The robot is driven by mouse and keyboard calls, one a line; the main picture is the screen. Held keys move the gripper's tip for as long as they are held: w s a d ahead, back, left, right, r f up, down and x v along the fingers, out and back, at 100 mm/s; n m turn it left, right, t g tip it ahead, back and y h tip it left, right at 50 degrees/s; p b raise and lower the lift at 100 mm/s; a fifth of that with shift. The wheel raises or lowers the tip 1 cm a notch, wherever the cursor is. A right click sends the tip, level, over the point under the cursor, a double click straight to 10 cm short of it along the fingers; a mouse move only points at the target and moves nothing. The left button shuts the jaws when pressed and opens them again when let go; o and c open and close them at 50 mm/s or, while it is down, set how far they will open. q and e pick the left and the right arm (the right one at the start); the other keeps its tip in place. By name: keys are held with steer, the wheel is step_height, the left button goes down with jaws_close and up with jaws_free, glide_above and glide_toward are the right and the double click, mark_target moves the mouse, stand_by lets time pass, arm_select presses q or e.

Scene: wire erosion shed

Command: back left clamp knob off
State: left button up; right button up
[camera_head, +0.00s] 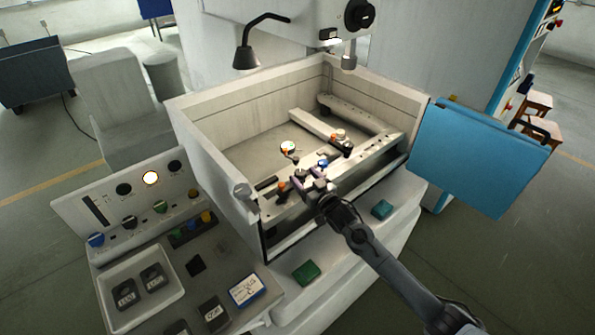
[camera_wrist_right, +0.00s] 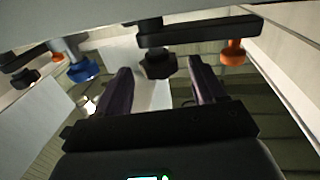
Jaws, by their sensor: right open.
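My right gripper (camera_head: 314,180) reaches in over the near side of the tank, among the clamps on the work frame. In the right wrist view my gripper (camera_wrist_right: 160,66) is open. A dark knob (camera_wrist_right: 157,66) under a black clamp bar (camera_wrist_right: 198,32) shows between its fingertips; I cannot tell whether it touches them. An orange knob (camera_wrist_right: 232,52) is at that bar's other end. A blue knob (camera_wrist_right: 82,69) is to the left. In the head view an orange knob (camera_head: 282,186) and a blue knob (camera_head: 323,163) flank my gripper. I cannot tell which knob is the back left one.
The tank walls (camera_head: 250,105) surround the work frame. Another clamp with orange (camera_head: 335,138) is farther right. A lamp (camera_head: 246,55) and a machine head (camera_head: 349,58) hang above. A control panel (camera_head: 135,205) and a white tray (camera_head: 140,290) stand left; a blue door (camera_head: 475,155) is right.

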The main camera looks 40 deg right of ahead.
mark_target(297, 170)
steer(key=w, duration=0.4)
steer(key=shift+d, duration=0.2)
steer(key=shift+w, duration=0.35)
steer(key=shift+c, duration=0.3)
steer(key=c, duration=0.9)
steer(key=shift+n+y+b, duration=0.3)
steer(key=shift+y+b, duration=0.1)
steer(key=n+y+b, duration=0.1)
steer(key=y, duration=0.1)
steer(key=shift+f+n+y, duration=0.15)
steer(key=shift+n+y, duration=0.25)
steer(key=n+g+y+b, duration=0.1)
steer(key=n+y+b, duration=0.1)
steer(key=y+b, duration=0.1)
steer(key=n+g+y+b, duration=0.1)
steer(key=n+y+b, duration=0.1)
steer(key=b, duration=0.3)
steer(key=a+n+g+y+b, duration=0.1)
steer(key=n+y+b, duration=0.1)
steer(key=y+b, duration=0.2)
steer(key=shift+s+g+b, duration=0.15)
steer(key=shift+g+b, duration=0.15)
steer(key=shift+b, duration=0.05)
steer(key=shift+s+a+n+g+y+b, duration=0.1)
steer(key=shift+n+g+y+b, duration=0.35)
steer(key=shift+b, duration=0.3)
